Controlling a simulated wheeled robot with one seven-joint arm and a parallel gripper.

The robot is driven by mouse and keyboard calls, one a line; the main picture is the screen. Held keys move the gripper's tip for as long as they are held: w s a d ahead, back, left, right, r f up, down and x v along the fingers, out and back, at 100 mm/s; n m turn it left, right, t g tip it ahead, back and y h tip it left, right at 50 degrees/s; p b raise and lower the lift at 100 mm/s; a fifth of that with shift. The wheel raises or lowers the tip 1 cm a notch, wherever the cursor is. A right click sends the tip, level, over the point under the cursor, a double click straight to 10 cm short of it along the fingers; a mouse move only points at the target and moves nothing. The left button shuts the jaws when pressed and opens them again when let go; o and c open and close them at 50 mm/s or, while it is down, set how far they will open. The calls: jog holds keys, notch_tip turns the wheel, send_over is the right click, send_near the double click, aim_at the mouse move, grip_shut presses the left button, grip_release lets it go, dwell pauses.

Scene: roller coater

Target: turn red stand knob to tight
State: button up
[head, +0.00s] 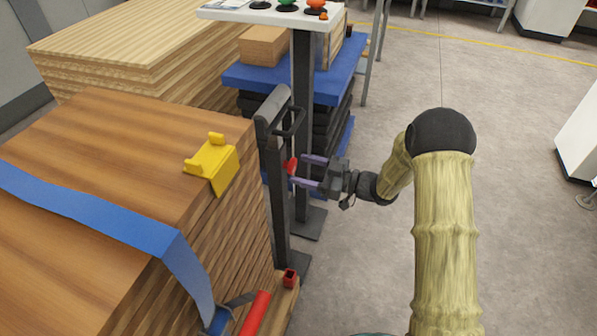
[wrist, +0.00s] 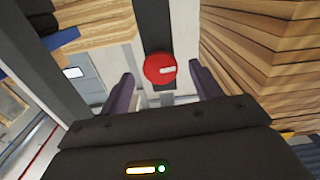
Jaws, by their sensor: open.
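The red stand knob (head: 290,166) sits on the side of a dark upright stand (head: 275,185) beside the wood stack. In the wrist view the knob (wrist: 160,68) is a round red disc with a pale mark lying roughly level across it. My gripper (head: 308,172) points at the knob from the right, with its two purple fingers spread. In the wrist view the fingers of my gripper (wrist: 163,90) lie to the left and right of the knob, with a gap on both sides. I cannot tell whether the fingertips reach past its face.
A tall stack of boards (head: 90,150) with a yellow corner piece (head: 212,163) and a blue strap (head: 100,215) stands left of the stand. A control panel post (head: 302,110) and a blue-topped stack (head: 335,85) are behind. The floor (head: 520,200) on the right is clear.

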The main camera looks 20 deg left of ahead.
jog(key=shift+w+a, duration=0.1)
jog(key=shift+a, duration=1.05)
jog(key=shift+c, duration=0.2)
jog(key=c, duration=0.9)
